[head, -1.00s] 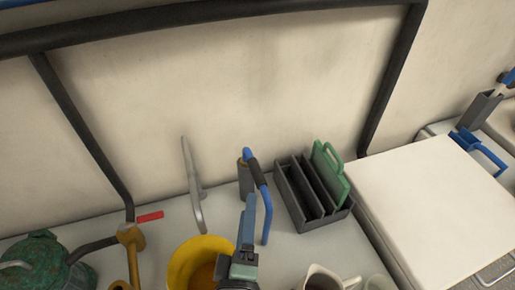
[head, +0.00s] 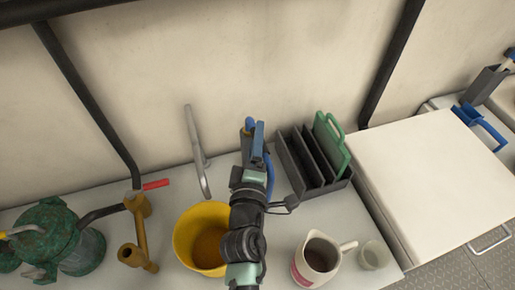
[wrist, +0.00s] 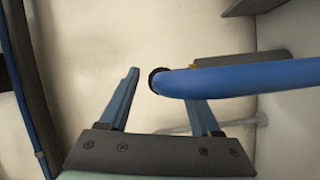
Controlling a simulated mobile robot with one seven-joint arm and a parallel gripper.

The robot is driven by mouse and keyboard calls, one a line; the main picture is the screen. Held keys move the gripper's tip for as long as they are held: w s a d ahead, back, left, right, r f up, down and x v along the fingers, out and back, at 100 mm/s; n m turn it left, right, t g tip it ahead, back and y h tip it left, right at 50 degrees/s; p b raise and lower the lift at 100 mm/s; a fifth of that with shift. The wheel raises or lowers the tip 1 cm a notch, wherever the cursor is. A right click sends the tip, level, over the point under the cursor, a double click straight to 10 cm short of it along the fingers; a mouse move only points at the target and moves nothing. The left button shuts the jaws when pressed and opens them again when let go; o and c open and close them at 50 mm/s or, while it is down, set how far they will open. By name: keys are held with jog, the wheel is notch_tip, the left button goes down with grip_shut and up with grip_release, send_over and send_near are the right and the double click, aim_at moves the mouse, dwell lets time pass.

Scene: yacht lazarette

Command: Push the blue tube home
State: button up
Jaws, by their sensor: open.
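The blue tube (head: 270,178) stands near the back of the white counter, bent over, with its top (head: 249,124) beside my fingers. In the wrist view the tube (wrist: 235,78) enters from the right and its dark-tipped end lies across the space between my fingers. My gripper (head: 257,142) is open at the tube's upper part; it also shows in the wrist view (wrist: 163,88). The tube covers the tip of the right finger there. I cannot tell whether either finger touches it. My arm hides the tube's lower part and its grey holder in the head view.
A dark slotted rack (head: 302,172) with a green board (head: 330,145) stands close on the right. A grey handle (head: 196,152) is on the left. A yellow bucket (head: 186,238), a jug (head: 316,258) and a glass (head: 374,254) stand in front. A white box (head: 440,190) is at right.

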jog(key=shift+w, duration=0.85)
grip_shut()
